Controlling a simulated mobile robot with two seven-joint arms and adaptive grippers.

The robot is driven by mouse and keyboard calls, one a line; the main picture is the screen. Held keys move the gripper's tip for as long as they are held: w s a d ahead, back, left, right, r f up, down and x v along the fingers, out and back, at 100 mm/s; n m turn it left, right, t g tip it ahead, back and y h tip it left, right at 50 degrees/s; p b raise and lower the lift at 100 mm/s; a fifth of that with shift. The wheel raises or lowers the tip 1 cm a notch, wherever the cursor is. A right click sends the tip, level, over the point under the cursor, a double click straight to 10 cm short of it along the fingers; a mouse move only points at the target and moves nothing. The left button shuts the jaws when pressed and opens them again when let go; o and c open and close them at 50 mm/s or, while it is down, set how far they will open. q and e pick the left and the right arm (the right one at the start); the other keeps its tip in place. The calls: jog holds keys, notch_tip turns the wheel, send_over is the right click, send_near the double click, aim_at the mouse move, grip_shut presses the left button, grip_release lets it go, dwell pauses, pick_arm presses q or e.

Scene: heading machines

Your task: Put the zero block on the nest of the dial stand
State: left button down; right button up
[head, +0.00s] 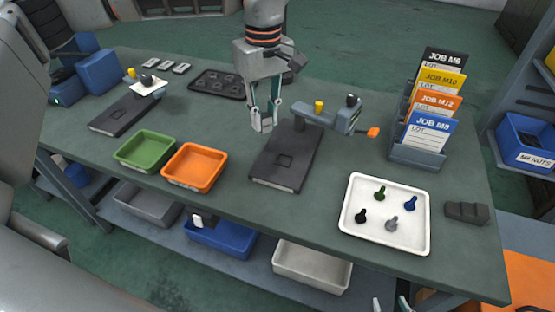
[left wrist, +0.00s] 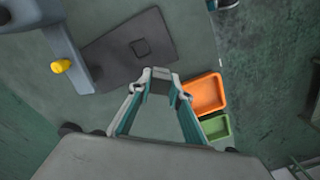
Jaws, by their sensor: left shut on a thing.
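My left gripper (head: 266,122) is shut on a small grey block, the zero block (left wrist: 160,86), whose edges are hard to make out between the fingertips. It is held above the bench, just left of a stand with a flat black base (head: 272,172). A square outline, seemingly the nest (head: 284,161), is marked on that base and shows bare in the left wrist view (left wrist: 140,47). The stand's grey arm (head: 318,119) carries a yellow knob and an orange-tipped lever. My right gripper (head: 390,304) shows only its separated fingertips at the bottom edge, with nothing visible between them.
Green (head: 145,151) and orange (head: 194,167) trays lie left of the near base. A white tray (head: 385,235) of small bolts and a job-card rack (head: 418,155) are at right.

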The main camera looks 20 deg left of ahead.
pick_arm(q)
jog(key=w+d+r+n, duration=0.3)
jog(key=d+r+n, duration=0.1)
jog(key=r+n, duration=0.35)
send_over(284, 161)
notch_tip(284, 161, down, 19)
jog(key=shift+f, duration=0.35)
jog(key=shift+f, duration=0.1)
jog(key=c, duration=1.8)
grip_release()
jog(key=shift+c, duration=0.2)
notch_tip(284, 161, up, 12)
jog(key=shift+b, duration=0.45)
